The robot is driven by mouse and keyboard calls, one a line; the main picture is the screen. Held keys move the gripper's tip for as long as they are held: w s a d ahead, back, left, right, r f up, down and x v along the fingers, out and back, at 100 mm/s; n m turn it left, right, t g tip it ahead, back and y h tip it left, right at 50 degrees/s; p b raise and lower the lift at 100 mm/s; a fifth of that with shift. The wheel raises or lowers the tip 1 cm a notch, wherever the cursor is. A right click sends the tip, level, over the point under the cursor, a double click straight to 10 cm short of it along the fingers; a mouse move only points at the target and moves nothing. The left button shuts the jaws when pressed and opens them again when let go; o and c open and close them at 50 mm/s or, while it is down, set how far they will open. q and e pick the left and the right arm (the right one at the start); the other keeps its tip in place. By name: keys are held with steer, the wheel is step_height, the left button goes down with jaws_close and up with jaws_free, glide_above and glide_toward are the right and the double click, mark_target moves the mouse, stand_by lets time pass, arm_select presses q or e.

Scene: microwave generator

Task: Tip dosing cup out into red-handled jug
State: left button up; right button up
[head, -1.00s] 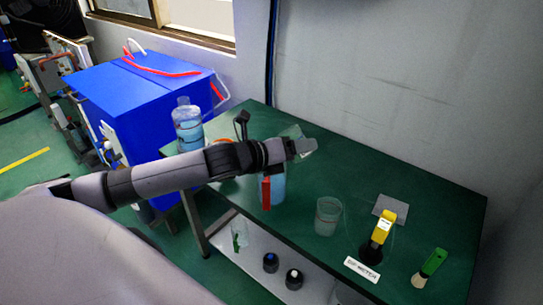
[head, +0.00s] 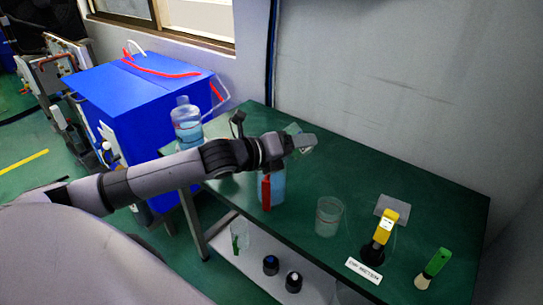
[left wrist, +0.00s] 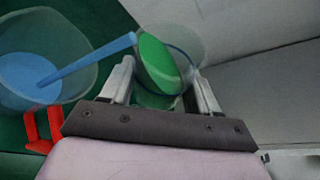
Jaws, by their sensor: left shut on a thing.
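My left gripper (head: 300,143) is shut on the clear dosing cup (left wrist: 184,42), which is tilted between its fingers (left wrist: 165,92). The cup shows only partly in the head view (head: 292,129). The red-handled jug (head: 278,187) stands upright on the green table below the gripper. Its red handle (head: 266,193) faces the front. In the left wrist view the jug (left wrist: 75,45) is at the left and holds blue liquid (left wrist: 22,78). A straight blue stream (left wrist: 90,62) runs from the cup's lip into the jug. My right gripper is out of view.
A clear beaker (head: 329,216) stands right of the jug. A yellow meter (head: 384,228) and a green-handled brush (head: 433,268) are farther right. A clear bottle with blue liquid (head: 187,125) stands at the table's left end. A blue cabinet (head: 145,95) is beyond it.

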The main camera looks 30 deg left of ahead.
arm_select(q)
steer(key=shift+d+f+n+t+h+b, duration=0.15)
steer(key=shift+f+n+h+b, duration=0.15)
steer(key=shift+n+b, duration=0.55)
steer(key=shift+a+f+n+t+h+b, duration=0.15)
steer(key=shift+f+n+h+b, duration=0.2)
steer(key=shift+b, duration=0.95)
steer(key=shift+r+n+b, duration=0.45)
steer(key=shift+n, duration=0.25)
stand_by(0.9)
steer(key=shift+a+r+n+t+h+b, duration=0.45)
steer(key=shift+a+n+b, duration=0.15)
steer(key=shift+a+n, duration=0.1)
stand_by(0.7)
steer(key=shift+a+r+n+t+b, duration=0.15)
steer(key=shift+r+n+t+b, duration=0.2)
steer(key=shift+n, duration=0.65)
stand_by(0.8)
steer(key=shift+d+f+m+p, duration=0.25)
steer(key=shift+m+p, duration=0.25)
steer(key=shift+m, duration=0.4)
steer(key=shift+d+f+m+g+p, duration=0.2)
steer(key=shift+d+m+g+p, duration=0.3)
steer(key=shift+g+p, duration=0.1)
steer(key=shift+f, duration=0.25)
steer(key=shift+d+m+y, duration=0.1)
steer(key=shift+m+y, duration=0.2)
